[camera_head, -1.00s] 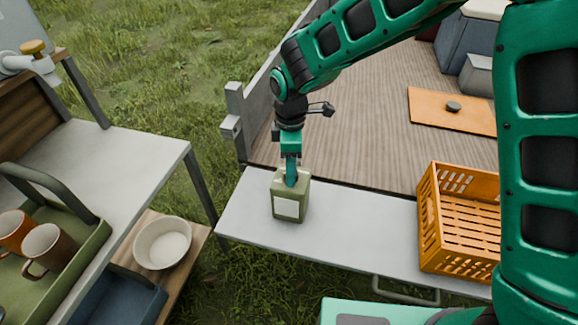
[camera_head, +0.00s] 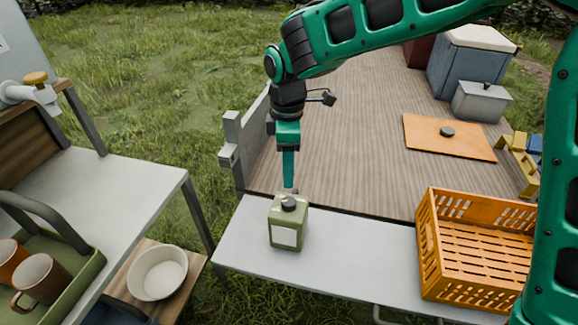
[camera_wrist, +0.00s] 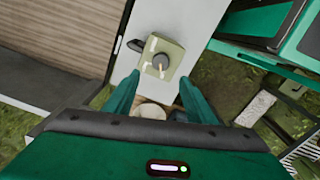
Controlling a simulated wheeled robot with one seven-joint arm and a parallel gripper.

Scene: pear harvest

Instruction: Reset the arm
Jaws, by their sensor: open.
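My gripper (camera_head: 288,188) points down in the head view, just above and behind a green canister (camera_head: 287,232) with a dark cap and a pale label. The canister stands upright on the grey-white tailgate surface (camera_head: 340,262). In the wrist view my gripper (camera_wrist: 156,88) has its two green fingers spread apart with nothing held between them. The canister's top and dark cap (camera_wrist: 160,61) show beyond the fingertips there.
An orange crate (camera_head: 428,262) stands at the right of the tailgate. An orange board (camera_head: 430,146) with a dark round piece lies on the wooden bed. At left are a grey table (camera_head: 110,180), a green tray with mugs (camera_head: 92,268) and a white bowl (camera_head: 157,274).

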